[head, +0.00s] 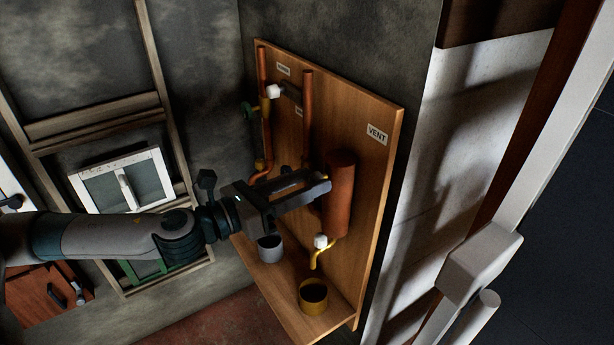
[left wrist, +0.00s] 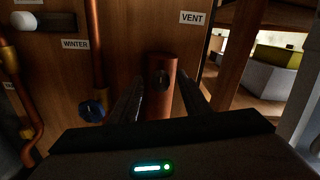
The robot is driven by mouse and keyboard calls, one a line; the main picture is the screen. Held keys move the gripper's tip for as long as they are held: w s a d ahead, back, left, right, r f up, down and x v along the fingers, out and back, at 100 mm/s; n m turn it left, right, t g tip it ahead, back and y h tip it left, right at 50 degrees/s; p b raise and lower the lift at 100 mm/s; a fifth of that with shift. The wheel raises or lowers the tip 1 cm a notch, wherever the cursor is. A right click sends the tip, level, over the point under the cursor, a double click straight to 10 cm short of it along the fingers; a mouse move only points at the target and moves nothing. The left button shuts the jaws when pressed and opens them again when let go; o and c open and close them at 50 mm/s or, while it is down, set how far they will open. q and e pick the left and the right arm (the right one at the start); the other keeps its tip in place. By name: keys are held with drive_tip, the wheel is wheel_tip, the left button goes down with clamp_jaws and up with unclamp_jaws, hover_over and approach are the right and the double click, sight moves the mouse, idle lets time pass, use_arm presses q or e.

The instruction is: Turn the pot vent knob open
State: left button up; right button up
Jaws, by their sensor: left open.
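A copper cylinder-shaped pot (head: 341,195) stands upright on a wooden board (head: 385,140) with a VENT label (head: 377,134) above it. In the left wrist view the pot (left wrist: 162,103) shows a dark round knob (left wrist: 161,78) near its top front. My left gripper (head: 318,181) is open in front of the pot. In the wrist view its two fingers appear on either side of the pot and knob; I cannot tell whether they touch. The fingers partly hide the pot in the head view. My right gripper is not in view.
Copper pipes (head: 307,110) and a white-ended lever (head: 274,91) are left of the pot. Below are a white knob (head: 320,241), a yellow cup (head: 313,297) and a grey cup (head: 270,249). A blue knob (left wrist: 92,110) shows left of my fingers in the wrist view.

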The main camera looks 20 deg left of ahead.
use_arm(q)
drive_tip(key=shift+w+d, duration=0.1)
drive_tip(key=shift+w, duration=0.05)
drive_tip(key=shift+c, duration=0.6)
drive_tip(key=c, duration=0.9)
